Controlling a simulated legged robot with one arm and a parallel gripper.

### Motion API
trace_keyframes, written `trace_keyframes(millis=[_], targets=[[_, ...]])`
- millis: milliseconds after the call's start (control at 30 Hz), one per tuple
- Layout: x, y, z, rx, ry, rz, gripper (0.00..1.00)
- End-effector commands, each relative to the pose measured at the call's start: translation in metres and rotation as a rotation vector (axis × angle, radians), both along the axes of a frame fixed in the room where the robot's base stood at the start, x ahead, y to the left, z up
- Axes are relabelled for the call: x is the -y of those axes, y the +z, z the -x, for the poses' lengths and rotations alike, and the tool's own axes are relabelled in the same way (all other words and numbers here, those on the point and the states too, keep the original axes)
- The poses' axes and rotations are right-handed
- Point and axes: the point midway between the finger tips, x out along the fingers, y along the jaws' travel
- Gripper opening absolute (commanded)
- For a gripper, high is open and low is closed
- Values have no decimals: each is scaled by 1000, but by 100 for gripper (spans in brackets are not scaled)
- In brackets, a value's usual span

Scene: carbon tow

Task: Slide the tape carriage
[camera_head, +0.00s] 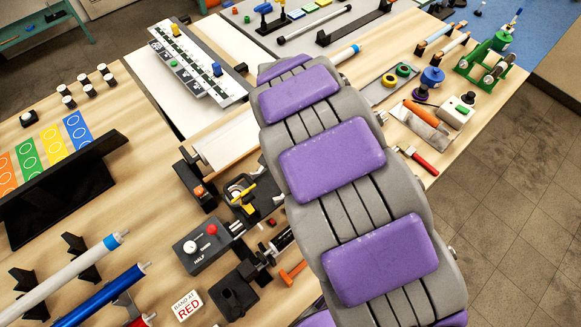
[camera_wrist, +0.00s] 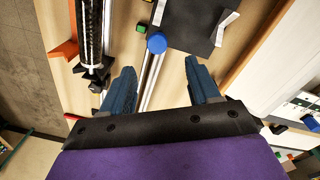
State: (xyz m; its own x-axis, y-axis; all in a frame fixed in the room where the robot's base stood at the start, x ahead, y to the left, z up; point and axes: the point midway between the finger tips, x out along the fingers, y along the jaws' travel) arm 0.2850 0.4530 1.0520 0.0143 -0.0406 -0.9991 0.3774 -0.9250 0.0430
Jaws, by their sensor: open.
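In the wrist view, my gripper (camera_wrist: 160,67) is open, its two blue fingers apart with nothing gripped between them. A round blue knob (camera_wrist: 156,43) shows just beyond the fingertips, roughly midway between them. It sits over a pair of silver rails (camera_wrist: 152,80) that run between my fingers. The knob appears to belong to the tape carriage, but the carriage body under it is hard to make out. In the head view, my purple and grey arm covers the middle of the bench, and my gripper is hidden.
A dark plate (camera_wrist: 195,22) lies beyond my right finger, and a black patterned roller (camera_wrist: 92,35) with an orange piece (camera_wrist: 63,50) is at upper left. In the head view, a box with red and white knobs (camera_head: 207,248) and a green stand (camera_head: 484,66) flank my arm.

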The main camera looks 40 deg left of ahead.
Motion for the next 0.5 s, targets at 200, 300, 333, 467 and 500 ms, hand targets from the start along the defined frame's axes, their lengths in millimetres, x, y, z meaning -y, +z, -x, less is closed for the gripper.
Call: trace_keyframes(millis=[200,300,333,467,500], targets=[[-3,47,-1,2,-1,-1,61],[-4,62,0,-1,1,1,61],[-5,66,0,0,1,0,61],[-5,76,0,0,0,1,61],[-5,78,0,0,0,2,61]])
